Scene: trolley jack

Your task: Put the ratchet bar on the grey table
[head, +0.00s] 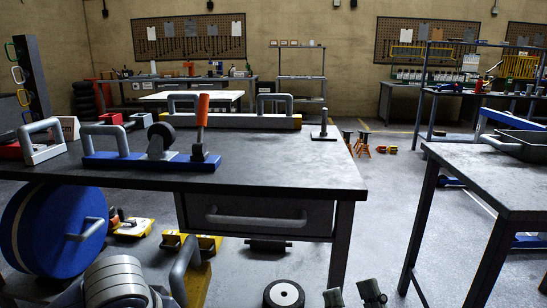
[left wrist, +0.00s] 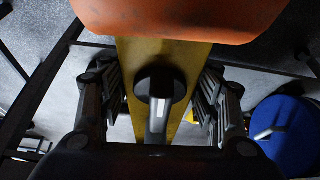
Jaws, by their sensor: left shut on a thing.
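The ratchet bar appears to be the long yellow bar (left wrist: 190,63) in the left wrist view, with a dark round knob and a grey handle on it and an orange part across the top. My left gripper (left wrist: 157,85) has its fingers on both sides of it and is shut on it. In the head view a yellow piece with a grey handle (head: 197,286) shows at bottom left, below the table top. Two dark grey tables show, a near one (head: 280,176) and one at the right (head: 475,173). My right gripper (head: 352,294) is low at the bottom edge, fingers apart, open and apparently empty.
On the near table are a blue-based tool with an orange handle (head: 150,160), a long handled bar (head: 240,121) and a small upright post (head: 324,128). A dark tray (head: 522,146) is on the right table. A blue disc (head: 35,230) is at left. The near table's right front is clear.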

